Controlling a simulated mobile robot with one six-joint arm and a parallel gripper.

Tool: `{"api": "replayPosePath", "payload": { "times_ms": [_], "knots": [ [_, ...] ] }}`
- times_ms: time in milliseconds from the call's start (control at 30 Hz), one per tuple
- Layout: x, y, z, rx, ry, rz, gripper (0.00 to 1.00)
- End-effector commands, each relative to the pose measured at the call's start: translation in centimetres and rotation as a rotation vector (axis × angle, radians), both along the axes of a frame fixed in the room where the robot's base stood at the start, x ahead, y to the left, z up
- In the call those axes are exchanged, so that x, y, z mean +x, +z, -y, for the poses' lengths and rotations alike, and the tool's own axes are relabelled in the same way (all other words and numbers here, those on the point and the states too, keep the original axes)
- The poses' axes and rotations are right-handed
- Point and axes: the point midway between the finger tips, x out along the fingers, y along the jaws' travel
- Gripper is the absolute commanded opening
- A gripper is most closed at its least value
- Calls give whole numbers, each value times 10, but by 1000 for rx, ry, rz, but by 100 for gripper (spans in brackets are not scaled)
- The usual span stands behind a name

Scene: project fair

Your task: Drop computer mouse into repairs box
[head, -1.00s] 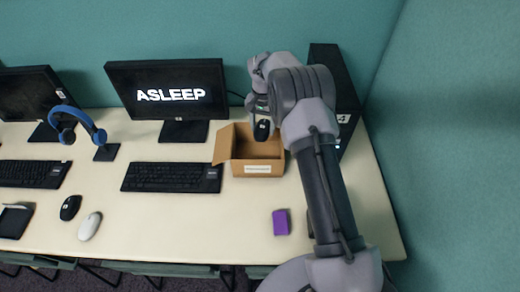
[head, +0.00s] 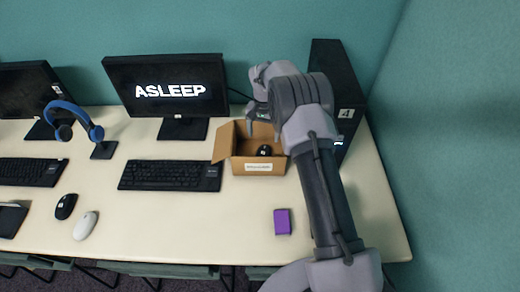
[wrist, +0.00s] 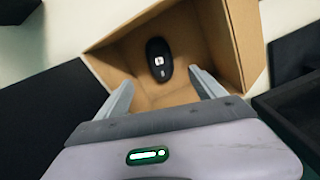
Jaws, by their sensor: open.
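A black computer mouse with a small white label (wrist: 158,60) lies inside the open cardboard box, seen from above in the wrist view; it also shows in the head view (head: 264,150). The box (head: 238,165) has a white label on its front, too small to read surely, and an open flap on its left. My gripper (wrist: 165,88) is open and empty above the box, its two fingers apart on either side below the mouse in the picture. In the head view my gripper (head: 258,112) is over the back of the box, partly hidden by my arm.
A black computer tower (head: 350,105) stands close to the right of the box. A monitor (head: 150,75) reading ASLEEP and a keyboard (head: 170,176) are to its left. A purple block (head: 282,221), a black mouse (head: 66,206) and a white mouse (head: 86,225) lie on the table.

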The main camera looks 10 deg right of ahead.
Motion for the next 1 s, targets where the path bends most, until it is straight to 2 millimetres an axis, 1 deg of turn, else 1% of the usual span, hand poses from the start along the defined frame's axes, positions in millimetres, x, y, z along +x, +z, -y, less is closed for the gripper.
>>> {"api": "replayPosePath", "payload": {
  "times_ms": [67,167,400,500,600,700,767,1000],
  "knots": [
    [0,5,0,0,0,1,79],
    [1,26,0,0,0,4,79],
    [1,109,0,0,-1,4,79],
    [1,138,0,0,0,3,79],
    [0,158,0,0,-1,2,79],
    [0,170,0,0,1,1,79],
    [0,174,0,0,0,0,79],
    [0,174,0,0,0,0,79]
  ]
}}
